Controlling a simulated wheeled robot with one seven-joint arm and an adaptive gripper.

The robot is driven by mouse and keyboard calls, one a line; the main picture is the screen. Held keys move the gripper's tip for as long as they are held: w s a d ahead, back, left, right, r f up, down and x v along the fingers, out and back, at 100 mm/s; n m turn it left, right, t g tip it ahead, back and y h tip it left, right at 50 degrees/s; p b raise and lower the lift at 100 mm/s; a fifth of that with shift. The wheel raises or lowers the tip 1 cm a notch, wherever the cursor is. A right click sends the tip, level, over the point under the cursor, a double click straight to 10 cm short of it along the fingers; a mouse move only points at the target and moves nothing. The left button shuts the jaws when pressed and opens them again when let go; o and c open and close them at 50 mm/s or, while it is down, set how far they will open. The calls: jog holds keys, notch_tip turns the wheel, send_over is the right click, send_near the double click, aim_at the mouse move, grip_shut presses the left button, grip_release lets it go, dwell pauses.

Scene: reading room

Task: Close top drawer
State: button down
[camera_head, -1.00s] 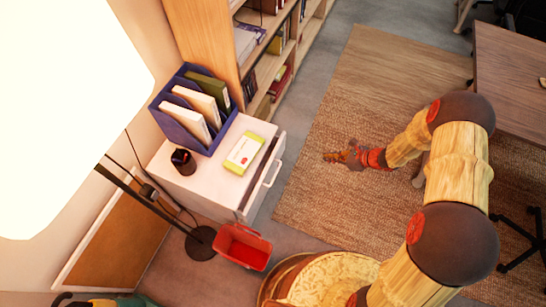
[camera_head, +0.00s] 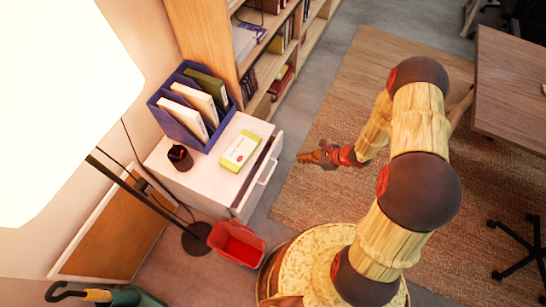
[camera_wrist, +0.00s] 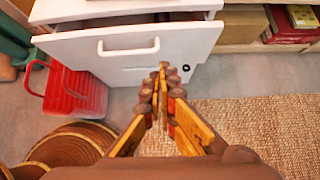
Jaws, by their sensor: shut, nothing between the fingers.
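The white drawer cabinet (camera_head: 190,178) stands against the left wall. Its top drawer (camera_head: 262,172) is pulled partly out toward the right, and a dark gap shows behind its front. In the wrist view the drawer front (camera_wrist: 130,48) with its white bar handle (camera_wrist: 128,47) is at the top. My gripper (camera_head: 304,157) is to the right of the drawer front, apart from it, over the rug. In the wrist view my gripper (camera_wrist: 163,72) is shut and empty, its tips pointing toward the cabinet, below and right of the handle.
A blue file holder (camera_head: 190,105), a dark pen cup (camera_head: 180,157) and a yellow-green box (camera_head: 240,150) stand on the cabinet. A bookshelf (camera_head: 215,45) stands behind. The rug (camera_head: 335,115) is clear near the drawer.

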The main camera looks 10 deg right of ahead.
jog(key=w+a+r+b+x, duration=0.1)
jog(key=b+x, duration=0.3)
jog(key=x, duration=0.8)
jog(key=shift+a+r+b, duration=0.2)
jog(key=shift+a+b, duration=0.15)
jog(key=shift+a, duration=0.25)
jog(key=shift+w, duration=0.15)
